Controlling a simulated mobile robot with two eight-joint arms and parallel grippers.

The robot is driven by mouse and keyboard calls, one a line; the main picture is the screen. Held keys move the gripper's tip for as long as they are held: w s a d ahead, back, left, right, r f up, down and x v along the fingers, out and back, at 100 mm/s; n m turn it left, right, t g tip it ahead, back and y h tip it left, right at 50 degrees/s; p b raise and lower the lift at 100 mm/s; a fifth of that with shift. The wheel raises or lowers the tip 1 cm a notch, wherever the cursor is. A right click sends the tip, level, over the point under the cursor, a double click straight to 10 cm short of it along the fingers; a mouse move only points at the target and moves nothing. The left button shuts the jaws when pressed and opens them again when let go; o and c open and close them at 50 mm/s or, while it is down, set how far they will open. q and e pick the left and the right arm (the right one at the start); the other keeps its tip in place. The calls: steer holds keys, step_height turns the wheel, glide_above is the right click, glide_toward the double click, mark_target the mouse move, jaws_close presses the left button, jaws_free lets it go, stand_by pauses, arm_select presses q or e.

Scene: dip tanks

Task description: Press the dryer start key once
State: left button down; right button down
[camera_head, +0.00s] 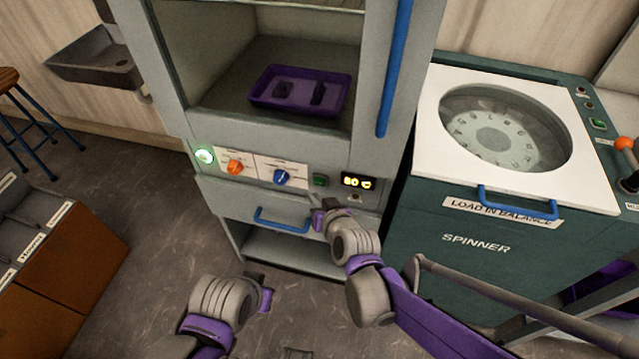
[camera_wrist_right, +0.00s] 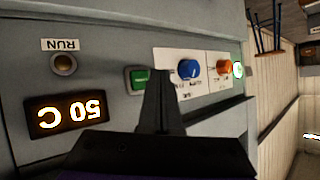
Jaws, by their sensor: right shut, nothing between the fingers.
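The dryer (camera_head: 290,105) is the tall grey cabinet. A green square key (camera_head: 320,180), which I take as the start key, sits on its panel left of the lit display (camera_head: 357,182). The key also shows in the right wrist view (camera_wrist_right: 138,78), unlabelled there. My right gripper (camera_head: 317,206) is shut and empty, just below the key in the head view. In the right wrist view its shut fingers (camera_wrist_right: 158,85) overlap the key's edge; I cannot tell whether they touch it. The RUN lamp (camera_wrist_right: 64,64) looks unlit. My left gripper (camera_head: 266,288) hangs low over the floor, its jaws unclear.
The panel also holds an orange knob (camera_head: 235,167), a blue knob (camera_head: 280,177) and a lit green lamp (camera_head: 204,155). A purple tray (camera_head: 263,100) lies inside the dryer. A blue drawer handle (camera_head: 282,222) juts out below. The spinner (camera_head: 480,245) stands close on the right.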

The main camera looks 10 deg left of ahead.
mark_target(315, 184)
steer(key=shift+w, duration=0.95)
steer(key=shift+w, duration=0.1)
stand_by(1.3)
steer(key=shift+w, duration=0.3)
steer(key=shift+w+d+b, duration=0.1)
steer(key=shift+w+b, duration=0.25)
steer(key=shift+w, duration=0.1)
stand_by(0.6)
steer(key=shift+s, duration=0.85)
